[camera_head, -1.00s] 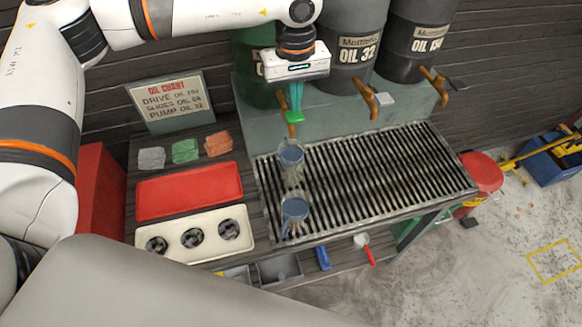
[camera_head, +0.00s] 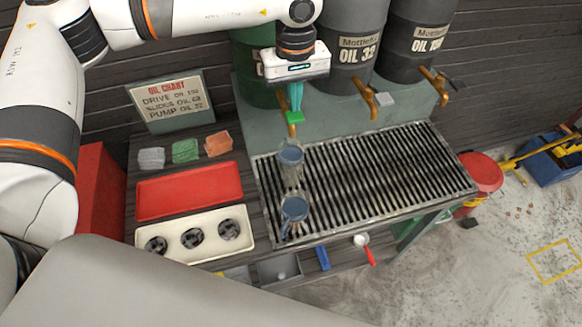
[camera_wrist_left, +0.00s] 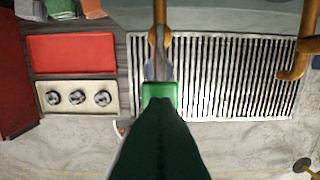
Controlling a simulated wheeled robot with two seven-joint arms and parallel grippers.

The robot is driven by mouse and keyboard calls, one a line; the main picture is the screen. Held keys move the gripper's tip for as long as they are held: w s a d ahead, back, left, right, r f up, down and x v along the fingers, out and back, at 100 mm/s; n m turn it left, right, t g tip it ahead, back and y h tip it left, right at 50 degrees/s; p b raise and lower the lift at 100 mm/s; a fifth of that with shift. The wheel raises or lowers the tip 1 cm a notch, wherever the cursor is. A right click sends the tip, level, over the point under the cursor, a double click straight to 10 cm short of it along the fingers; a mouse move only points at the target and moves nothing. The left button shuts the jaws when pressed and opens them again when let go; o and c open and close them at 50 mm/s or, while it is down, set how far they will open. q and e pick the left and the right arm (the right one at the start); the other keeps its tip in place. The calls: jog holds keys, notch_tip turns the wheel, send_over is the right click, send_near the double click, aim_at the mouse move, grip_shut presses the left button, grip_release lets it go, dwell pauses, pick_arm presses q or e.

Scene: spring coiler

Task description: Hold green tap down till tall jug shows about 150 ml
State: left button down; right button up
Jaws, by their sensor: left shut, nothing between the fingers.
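The green tap (camera_head: 295,117) has a green lever pad on a brass spout, in front of the green drum (camera_head: 253,85). My left gripper (camera_head: 296,104) is shut and empty, its fingertips at the pad from above; it also shows in the left wrist view over the green pad (camera_wrist_left: 159,91). I cannot tell how far the pad is pressed. The tall jug (camera_head: 291,165) stands upright on the grate below this spout. A second clear jug (camera_head: 294,209) stands in front of it. The jug's markings and level are too small to read. My right gripper is out of view.
The slatted grate (camera_head: 390,172) is clear to the right. Two other brass taps (camera_head: 377,100) (camera_head: 436,85) stand under dark drums.

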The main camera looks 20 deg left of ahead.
pick_arm(q)
jog(key=shift+f, duration=0.2)
jog(key=shift+f+b, duration=1.25)
jog(key=shift+b, duration=0.15)
dwell(5.2)
notch_tip(320, 180, up, 7)
jog(key=p, duration=0.3)
dwell(0.5)
